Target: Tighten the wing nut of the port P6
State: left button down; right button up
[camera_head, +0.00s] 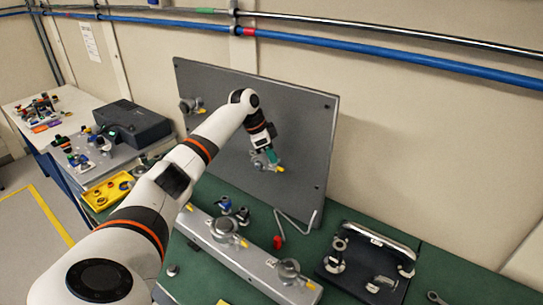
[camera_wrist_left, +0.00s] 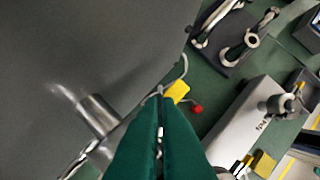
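My left gripper (camera_head: 270,155) reaches the front of the grey upright panel (camera_head: 240,120), at a port fitting (camera_head: 262,165) with a yellow tag (camera_head: 280,169). In the left wrist view its green fingers (camera_wrist_left: 161,105) lie close together with a narrow gap. Small metal parts show at the tips and in the gap; whether the fingers hold a wing nut I cannot tell. A metal cylinder (camera_wrist_left: 98,115) stands out from the panel left of the fingers, and the yellow tag (camera_wrist_left: 178,92) is just beyond them. No P6 label is readable. My right gripper is not in view.
A grey rail (camera_head: 240,256) with several fittings lies on the green bench (camera_head: 420,272) below the panel. A bent rod (camera_head: 298,225) and a red piece (camera_head: 277,242) lie near it. A black holder (camera_head: 367,268) stands right. A second fitting (camera_head: 190,105) is at the panel's left.

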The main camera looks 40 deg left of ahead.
pick_arm(q)
jog(key=shift+w+a+m+h, duration=0.15)
jog(key=shift+m+h, duration=0.15)
jog(key=shift+m, duration=0.7)
jog(key=shift+w+m+g+b, duration=0.1)
jog(key=shift+m+g+b, duration=0.4)
jog(key=shift+m+b, duration=0.3)
jog(key=m+g+b, duration=0.1)
jog(key=m+b, duration=0.1)
jog(key=m, duration=0.1)
jog(key=shift+w+h, duration=0.1)
jog(key=shift+h, duration=0.3)
jog(key=shift+r+m+b, duration=0.15)
jog(key=shift+m+b, duration=0.25)
jog(key=shift+m, duration=0.1)
jog(key=c, duration=1.6)
grip_release()
jog(key=shift+g, duration=0.3)
jog(key=shift+c, duration=0.2)
